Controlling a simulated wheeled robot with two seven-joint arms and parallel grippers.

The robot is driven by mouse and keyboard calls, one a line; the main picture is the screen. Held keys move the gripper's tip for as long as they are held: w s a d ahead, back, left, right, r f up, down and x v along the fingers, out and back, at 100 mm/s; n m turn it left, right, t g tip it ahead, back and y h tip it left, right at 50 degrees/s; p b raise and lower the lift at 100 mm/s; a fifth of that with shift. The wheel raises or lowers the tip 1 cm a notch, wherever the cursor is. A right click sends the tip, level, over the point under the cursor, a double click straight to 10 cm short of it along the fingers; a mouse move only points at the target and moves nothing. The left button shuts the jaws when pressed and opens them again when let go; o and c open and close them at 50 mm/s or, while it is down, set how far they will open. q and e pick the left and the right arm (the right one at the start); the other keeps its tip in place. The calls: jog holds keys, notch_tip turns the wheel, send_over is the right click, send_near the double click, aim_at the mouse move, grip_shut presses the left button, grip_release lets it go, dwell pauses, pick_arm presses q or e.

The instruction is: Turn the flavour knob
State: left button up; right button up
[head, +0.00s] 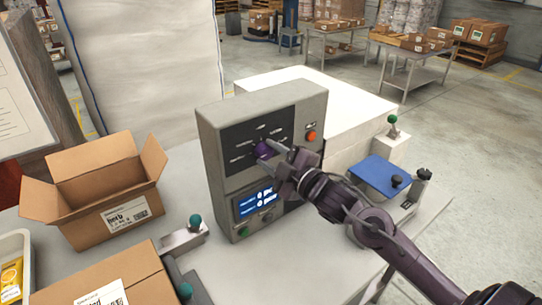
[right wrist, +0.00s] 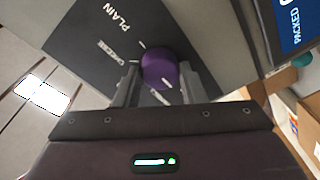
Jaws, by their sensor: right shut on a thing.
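The purple flavour knob (head: 263,151) sits on the dark upper panel of a grey control box (head: 217,137). My right gripper (head: 271,153) reaches it from the right and is shut on it. In the right wrist view the knob (right wrist: 158,69) is between the two fingers of my right gripper (right wrist: 158,76), with white marks around it. The word PLAIN shows on the panel (right wrist: 95,45) above it. Other labels around the knob are too small or partly hidden to read. My left gripper is in neither view.
An orange-red button (head: 311,135) and a lit blue display (head: 259,201) are on the same box. An open cardboard box (head: 95,185) stands left of it. A blue plate (head: 379,172) lies right of it, near green-knobbed levers. Another carton (head: 115,280) is at the front left.

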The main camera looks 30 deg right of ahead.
jog(key=o, duration=0.7)
jog(key=shift+f, duration=0.25)
jog(key=shift+o, duration=1.4)
jog(key=shift+r, duration=0.15)
jog(key=shift+s, duration=0.1)
jog(key=b+v, duration=0.2)
jog(key=v, duration=0.5)
jog(key=shift+s, duration=0.35)
jog(key=shift+d, duration=0.1)
